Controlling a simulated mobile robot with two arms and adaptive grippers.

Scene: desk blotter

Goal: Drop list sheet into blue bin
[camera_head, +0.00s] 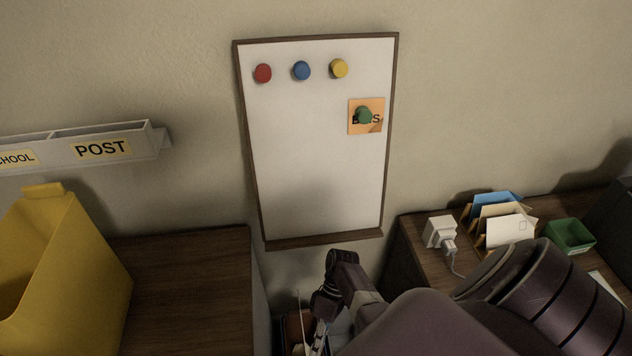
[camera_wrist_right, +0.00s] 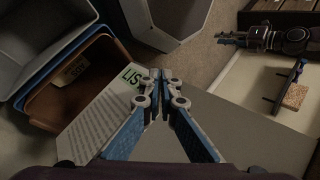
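The list sheet (camera_wrist_right: 100,118), white with printed lines and a green heading starting "LIS", shows in the right wrist view. My right gripper (camera_wrist_right: 161,76) has its blue fingers drawn together at the tips, shut on the sheet's edge.
A whiteboard (camera_head: 315,160) with coloured magnets and an orange note hangs on the wall. A yellow holder (camera_head: 70,270) stands on the left desk (camera_head: 190,290). The right desk holds envelopes (camera_head: 508,232), a white plug (camera_head: 440,232) and a green tray (camera_head: 570,236).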

